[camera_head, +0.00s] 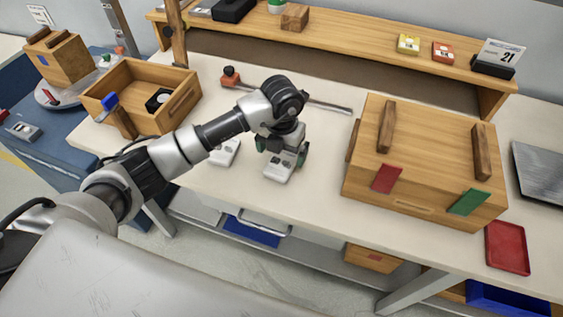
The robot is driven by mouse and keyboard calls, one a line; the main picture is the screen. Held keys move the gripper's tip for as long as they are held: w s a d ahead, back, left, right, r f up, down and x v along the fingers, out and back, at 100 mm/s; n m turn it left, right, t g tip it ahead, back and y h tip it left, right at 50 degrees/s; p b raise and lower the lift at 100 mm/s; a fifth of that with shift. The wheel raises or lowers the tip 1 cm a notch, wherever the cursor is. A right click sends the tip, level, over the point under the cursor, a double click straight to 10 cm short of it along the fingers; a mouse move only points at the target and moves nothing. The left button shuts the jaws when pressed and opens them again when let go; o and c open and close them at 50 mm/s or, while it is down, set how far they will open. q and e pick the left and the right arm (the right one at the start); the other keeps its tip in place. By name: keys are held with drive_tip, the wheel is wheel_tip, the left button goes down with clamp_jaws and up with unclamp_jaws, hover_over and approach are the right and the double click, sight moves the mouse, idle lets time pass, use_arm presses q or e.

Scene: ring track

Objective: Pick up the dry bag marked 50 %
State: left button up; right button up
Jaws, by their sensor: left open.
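Two small pale bag-like items with grey markings lie on the pale workbench (330,215). One pale item (278,173) is directly below my left gripper (282,158), partly covered by it. The other pale item (226,152) lies just to the left, partly behind my arm. Their markings are too small to read, so I cannot tell which says 50 %. My left gripper points down with its dark green fingers apart, one on each side of the nearer item. I cannot tell whether they touch it. My right gripper is not in view.
A large wooden box (425,165) with red and green tabs stands on the right. An open wooden tray (178,105) is at the left. An orange-ended rod (325,106) lies behind my gripper. A raised wooden shelf (350,45) runs along the back. The front middle is clear.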

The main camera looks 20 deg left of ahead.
sight(281, 162)
use_arm(q)
drive_tip(key=shift+s+f, duration=0.15)
drive_tip(key=shift+f, duration=1.7)
drive_tip(key=c, duration=1)
drive_tip(key=shift+r, duration=0.1)
